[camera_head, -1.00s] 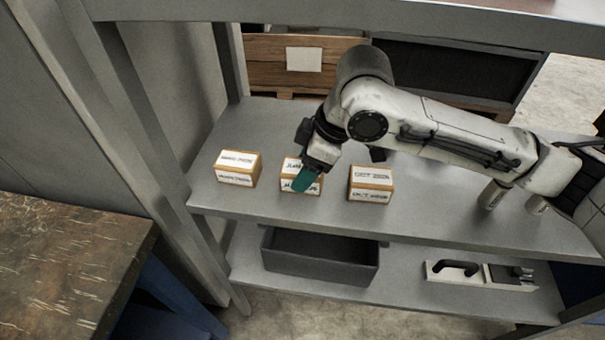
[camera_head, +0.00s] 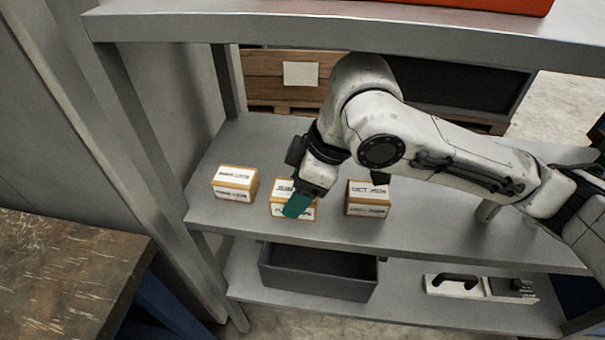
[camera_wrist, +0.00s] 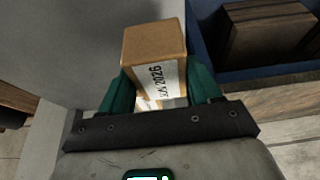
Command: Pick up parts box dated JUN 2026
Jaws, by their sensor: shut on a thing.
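The parts box (camera_head: 283,187) is a small tan box with white labels, the middle one of three on the shelf in the head view. In the wrist view the box (camera_wrist: 152,50) carries a label reading "JUN 2026". My gripper (camera_wrist: 158,88) has a green finger on each side of this box and is shut on it. In the head view my gripper (camera_head: 298,204) covers part of the box's front. I cannot tell whether the box is clear of the shelf.
Similar boxes stand to the left (camera_head: 235,183) and right (camera_head: 367,198) on the grey shelf (camera_head: 440,228), close to the held one. An upper shelf (camera_head: 300,28) spans above. A dark bin (camera_head: 318,272) and a white holder (camera_head: 470,286) are on the lower shelf.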

